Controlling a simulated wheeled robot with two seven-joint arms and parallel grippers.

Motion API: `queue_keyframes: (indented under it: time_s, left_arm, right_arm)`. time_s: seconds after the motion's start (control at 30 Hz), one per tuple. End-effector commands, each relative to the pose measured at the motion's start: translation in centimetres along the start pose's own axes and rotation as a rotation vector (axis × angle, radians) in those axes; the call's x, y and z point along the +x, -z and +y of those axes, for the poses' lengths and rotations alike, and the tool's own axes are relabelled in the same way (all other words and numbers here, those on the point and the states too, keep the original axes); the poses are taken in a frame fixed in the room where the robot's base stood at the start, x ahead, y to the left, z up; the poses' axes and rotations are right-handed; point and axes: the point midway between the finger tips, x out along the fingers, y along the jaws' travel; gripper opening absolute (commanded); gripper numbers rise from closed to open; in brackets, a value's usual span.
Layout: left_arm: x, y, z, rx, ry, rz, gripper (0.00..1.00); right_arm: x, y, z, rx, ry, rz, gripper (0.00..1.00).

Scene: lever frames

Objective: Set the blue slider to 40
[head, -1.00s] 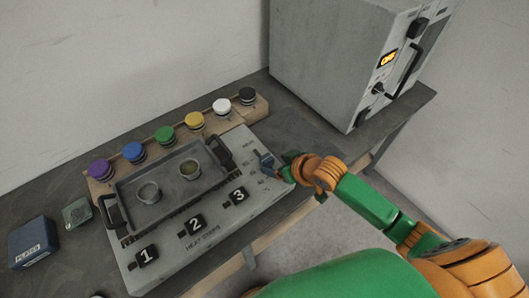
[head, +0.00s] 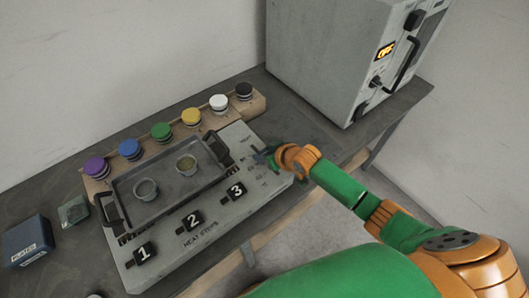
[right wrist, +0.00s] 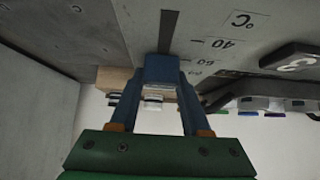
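The blue slider (right wrist: 161,70) sits on its dark slot (right wrist: 168,30) in the right wrist view, beside a printed scale with 40, 60 and °C. Its knob is nearer the 60 mark than the 40 mark, but its exact reading is unclear. My right gripper (right wrist: 161,84) has one finger on each side of the knob, with no clear gap; whether it is clamped cannot be told. In the head view the right gripper (head: 268,157) largely covers the slider at the panel's right end. My left gripper is not in view.
The heat panel (head: 228,215) carries black numbered tags and a grey tray (head: 165,205) with two cups. Several coloured knobs (head: 161,132) line a wooden strip behind it. A grey oven (head: 320,60) stands at the back right. A blue box (head: 28,242) is at far left.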

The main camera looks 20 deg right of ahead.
Motion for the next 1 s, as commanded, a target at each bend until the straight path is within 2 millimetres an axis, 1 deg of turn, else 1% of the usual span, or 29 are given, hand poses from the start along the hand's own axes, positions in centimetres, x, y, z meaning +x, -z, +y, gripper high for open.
queue_keyframes:
  time_s: [0.03,0.07,0.1,0.13,1.0]
  left_arm:
    - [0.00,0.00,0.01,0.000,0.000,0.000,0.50]
    - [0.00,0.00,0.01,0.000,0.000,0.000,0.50]
    - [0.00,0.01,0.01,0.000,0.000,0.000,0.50]
    - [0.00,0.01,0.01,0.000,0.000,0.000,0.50]
    - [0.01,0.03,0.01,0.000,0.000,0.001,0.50]
  right_arm:
    - [0.00,0.00,-0.03,0.000,0.001,0.000,0.26]
    - [0.00,-0.01,-0.03,0.000,0.001,0.000,0.18]
    - [0.00,-0.01,-0.03,0.000,0.001,0.000,0.07]
    - [0.00,-0.01,-0.03,0.000,0.001,0.000,0.00]
    - [0.00,-0.05,-0.04,0.001,0.001,-0.001,0.00]
